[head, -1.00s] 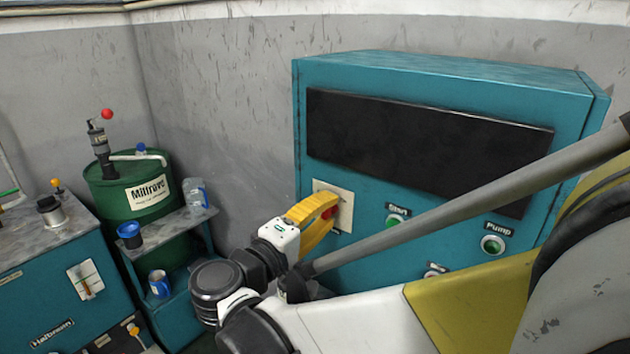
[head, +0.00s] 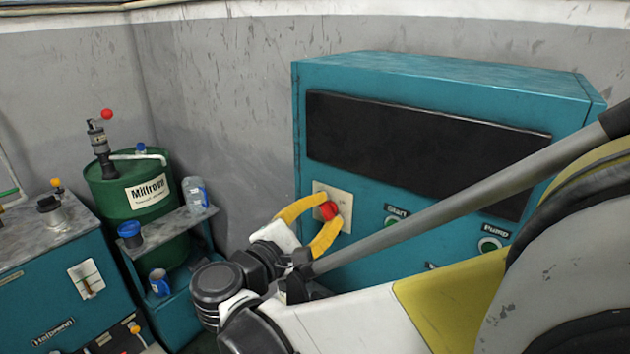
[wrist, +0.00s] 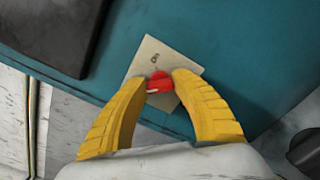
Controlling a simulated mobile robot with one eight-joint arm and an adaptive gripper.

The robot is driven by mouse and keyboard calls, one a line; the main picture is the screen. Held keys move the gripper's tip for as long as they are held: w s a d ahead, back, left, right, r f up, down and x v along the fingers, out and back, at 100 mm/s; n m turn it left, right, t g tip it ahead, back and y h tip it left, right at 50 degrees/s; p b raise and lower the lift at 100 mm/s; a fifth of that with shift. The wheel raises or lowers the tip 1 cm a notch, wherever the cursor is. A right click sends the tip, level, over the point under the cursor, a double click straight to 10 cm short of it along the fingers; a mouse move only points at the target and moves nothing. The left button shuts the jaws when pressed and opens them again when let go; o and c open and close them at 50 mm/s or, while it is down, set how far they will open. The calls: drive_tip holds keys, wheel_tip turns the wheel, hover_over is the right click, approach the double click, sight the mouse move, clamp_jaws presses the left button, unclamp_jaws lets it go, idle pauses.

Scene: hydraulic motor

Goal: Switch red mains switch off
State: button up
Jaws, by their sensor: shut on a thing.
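The red mains switch (head: 328,210) sits on a cream plate (head: 346,208) on the front left of the teal control cabinet (head: 310,170). My gripper (head: 325,219) has its yellow fingers on either side of the switch, shut on it. In the wrist view the red knob (wrist: 159,82) lies between the two fingertips (wrist: 160,84), with a pale mark along its lower edge. The cream plate (wrist: 150,56) shows behind it, with small dark lettering near its top. The fingertips partly cover the knob and plate.
Start (head: 392,222) and Pump (head: 489,245) buttons are to the right on the cabinet, below a dark panel (head: 420,150). A small shelf (head: 160,232) with a bottle (head: 195,194) and mugs stands to the left, by a green drum (head: 120,195).

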drive_tip(key=shift+n, duration=0.5)
drive_tip(key=o, duration=1.2)
drive_tip(key=shift+w, duration=0.1)
